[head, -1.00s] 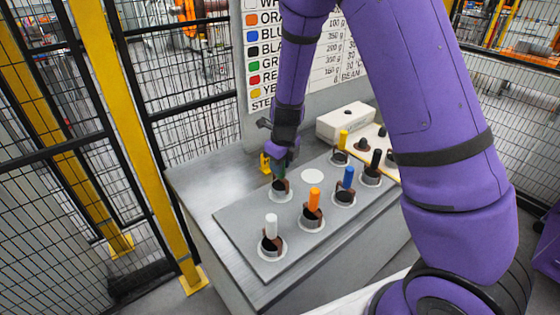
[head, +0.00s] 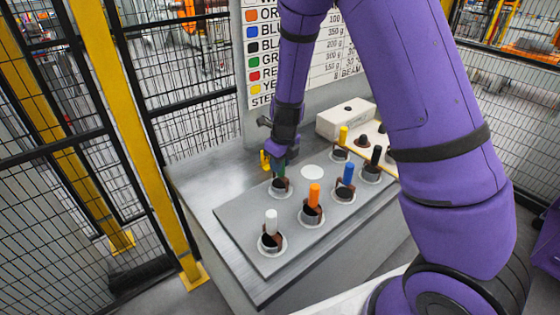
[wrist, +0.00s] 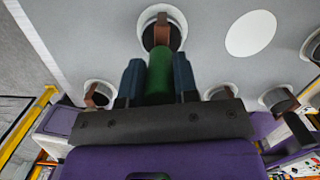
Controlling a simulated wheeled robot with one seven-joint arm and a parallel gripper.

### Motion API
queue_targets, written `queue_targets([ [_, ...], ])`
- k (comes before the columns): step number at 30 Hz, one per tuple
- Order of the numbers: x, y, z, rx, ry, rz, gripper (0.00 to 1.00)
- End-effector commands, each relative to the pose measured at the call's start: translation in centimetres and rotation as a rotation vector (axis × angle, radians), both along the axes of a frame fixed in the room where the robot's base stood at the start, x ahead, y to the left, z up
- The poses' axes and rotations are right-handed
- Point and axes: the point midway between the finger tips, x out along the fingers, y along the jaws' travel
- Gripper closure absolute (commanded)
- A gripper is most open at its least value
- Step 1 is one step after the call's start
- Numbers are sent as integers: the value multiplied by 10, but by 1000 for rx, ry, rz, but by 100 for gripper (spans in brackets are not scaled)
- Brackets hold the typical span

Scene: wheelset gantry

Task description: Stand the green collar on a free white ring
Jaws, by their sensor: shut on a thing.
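The green collar, a dark round piece with a brown strap and a green handle (wrist: 160,78), is at the back left of the grey plate. In the head view its dark body (head: 281,185) is at a white ring, which shows around it in the wrist view (wrist: 146,17). I cannot tell whether it rests there or hangs just above. My gripper (wrist: 159,80) is shut on the green handle; it also shows in the head view (head: 279,160). A free white ring (head: 312,173) lies to its right, also in the wrist view (wrist: 251,33).
White (head: 271,220), orange (head: 314,195), blue (head: 348,174), black (head: 376,157) and yellow (head: 343,136) handled collars stand on other rings. A white box (head: 345,118) stands behind. Yellow posts and mesh fencing are at the left.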

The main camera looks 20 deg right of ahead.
Motion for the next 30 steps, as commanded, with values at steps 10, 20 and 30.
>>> queue_targets([
  [10, 0, 0, -8, -1, 0, -1, 100],
  [20, 0, 0, -10, 0, -1, 0, 100],
  [30, 0, 0, -10, 0, 0, 0, 42],
])
